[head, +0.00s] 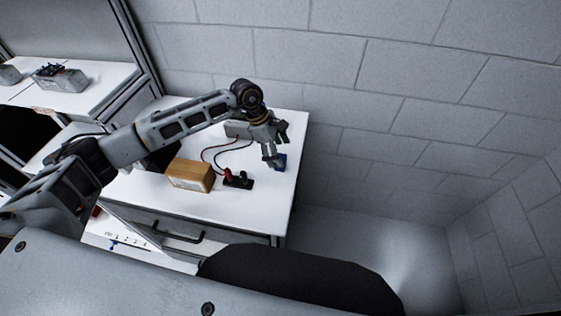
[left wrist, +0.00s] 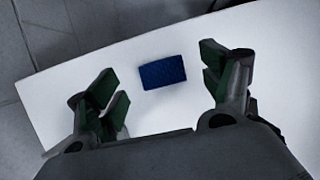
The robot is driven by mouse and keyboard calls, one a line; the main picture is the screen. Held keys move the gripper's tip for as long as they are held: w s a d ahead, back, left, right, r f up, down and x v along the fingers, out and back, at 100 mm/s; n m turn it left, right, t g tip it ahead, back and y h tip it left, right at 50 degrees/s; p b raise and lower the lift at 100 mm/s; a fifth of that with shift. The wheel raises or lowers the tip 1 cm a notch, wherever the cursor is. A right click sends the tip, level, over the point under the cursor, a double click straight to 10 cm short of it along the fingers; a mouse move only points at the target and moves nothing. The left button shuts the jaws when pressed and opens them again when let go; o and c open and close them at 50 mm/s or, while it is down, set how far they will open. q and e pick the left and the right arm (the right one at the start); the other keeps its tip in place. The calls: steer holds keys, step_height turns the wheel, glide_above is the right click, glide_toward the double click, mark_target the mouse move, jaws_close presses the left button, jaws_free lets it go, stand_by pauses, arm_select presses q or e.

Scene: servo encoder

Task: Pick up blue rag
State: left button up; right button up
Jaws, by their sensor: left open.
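The blue rag (left wrist: 162,73) is a small dark-blue textured rectangle lying flat on the white tabletop in the left wrist view. In the head view the rag (head: 281,162) shows partly, beside and behind my left gripper's fingers. My left gripper (head: 277,146) is above the right part of the table, with its fingers pointing down. In the left wrist view the left gripper (left wrist: 163,90) is open, its fingers spread to either side of the rag, with nothing between them in its grip. My right gripper is not in view.
The white table (head: 262,203) carries a wooden box (head: 190,175), a black terminal block (head: 238,180) with red and green parts, and a grey device (head: 238,129) with wires. A block wall (head: 350,80) stands behind. The table's right edge is close to the rag.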

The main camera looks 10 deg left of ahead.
mark_target(284, 160)
arm_select(q)
steer(key=shift+p+x, duration=0.5)
steer(key=shift+x, duration=1.4)
steer(key=shift+c, duration=0.2)
steer(key=c, duration=0.9)
